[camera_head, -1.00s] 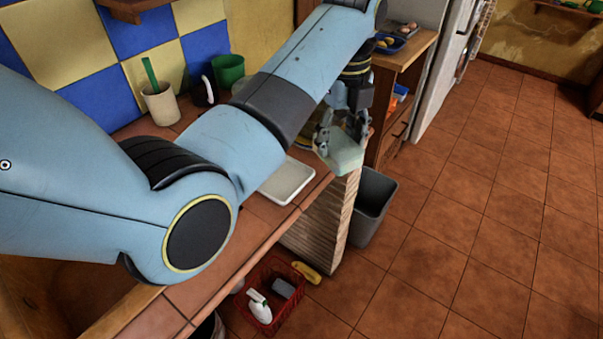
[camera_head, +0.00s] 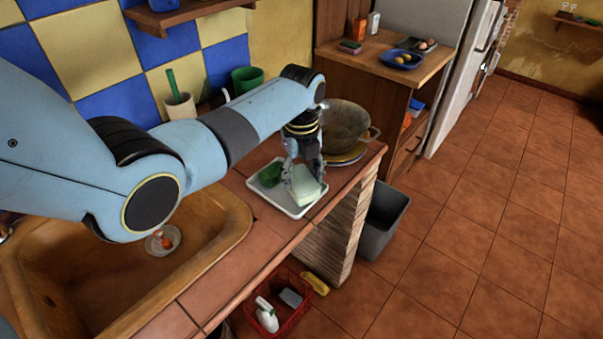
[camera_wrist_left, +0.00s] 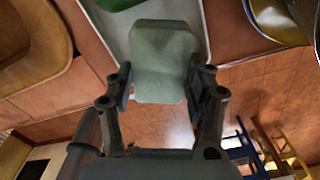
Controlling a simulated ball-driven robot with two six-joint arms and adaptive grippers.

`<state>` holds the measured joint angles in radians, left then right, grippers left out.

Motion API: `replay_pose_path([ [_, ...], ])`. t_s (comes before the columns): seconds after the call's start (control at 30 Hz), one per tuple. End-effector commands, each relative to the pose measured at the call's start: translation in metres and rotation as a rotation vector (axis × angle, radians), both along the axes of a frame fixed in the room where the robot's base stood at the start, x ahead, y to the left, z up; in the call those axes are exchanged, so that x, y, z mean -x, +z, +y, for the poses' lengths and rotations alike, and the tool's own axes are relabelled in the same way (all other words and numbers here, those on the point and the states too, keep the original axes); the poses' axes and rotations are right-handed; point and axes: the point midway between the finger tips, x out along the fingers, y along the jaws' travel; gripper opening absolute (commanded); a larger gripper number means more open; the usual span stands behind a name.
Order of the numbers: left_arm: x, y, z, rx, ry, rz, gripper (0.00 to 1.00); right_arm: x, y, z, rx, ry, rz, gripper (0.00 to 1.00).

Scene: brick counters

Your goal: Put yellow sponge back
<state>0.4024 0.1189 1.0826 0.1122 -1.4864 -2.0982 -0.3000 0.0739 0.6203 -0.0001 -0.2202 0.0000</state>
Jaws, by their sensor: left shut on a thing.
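My left gripper (camera_head: 305,172) is shut on a pale green block (camera_head: 306,186), which looks like a sponge or a cloth. It is at the front right part of a white tray (camera_head: 291,211) on the tiled counter; I cannot tell whether it touches the tray. In the left wrist view the pale green block (camera_wrist_left: 161,62) sits between the two fingers (camera_wrist_left: 160,88), with the tray (camera_wrist_left: 113,28) behind it. A yellow elongated thing (camera_head: 316,284), perhaps the yellow sponge, lies low down beside the red basket. My right gripper is not in view.
A green cup-like thing (camera_head: 270,174) is on the tray. A large bowl (camera_head: 346,124) on plates stands just right of it. The sink (camera_head: 232,208) lies to the left. Below are a red basket (camera_head: 290,319) with a spray bottle and a grey bin (camera_head: 383,222).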

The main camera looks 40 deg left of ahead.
Motion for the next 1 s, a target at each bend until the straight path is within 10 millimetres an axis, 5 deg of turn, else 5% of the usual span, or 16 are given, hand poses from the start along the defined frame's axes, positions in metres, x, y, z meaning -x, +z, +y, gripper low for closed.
replay_pose_path([
  [0.63, -0.001, -0.011, 0.0, 0.0, 0.0, -0.001, 0.23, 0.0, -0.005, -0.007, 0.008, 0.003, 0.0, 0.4],
  [0.67, -0.001, -0.011, 0.0, 0.0, 0.0, -0.001, 0.57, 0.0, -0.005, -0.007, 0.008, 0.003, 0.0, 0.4],
  [0.7, 0.0, -0.011, 0.0, 0.0, 0.0, -0.001, 0.62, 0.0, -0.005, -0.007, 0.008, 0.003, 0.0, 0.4],
  [0.8, 0.0, -0.011, 0.0, 0.0, 0.0, -0.001, 0.76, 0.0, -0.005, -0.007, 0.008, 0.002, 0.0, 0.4],
  [1.0, 0.0, -0.011, 0.0, -0.001, 0.0, 0.0, 0.77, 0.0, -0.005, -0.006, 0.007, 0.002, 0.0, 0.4],
])
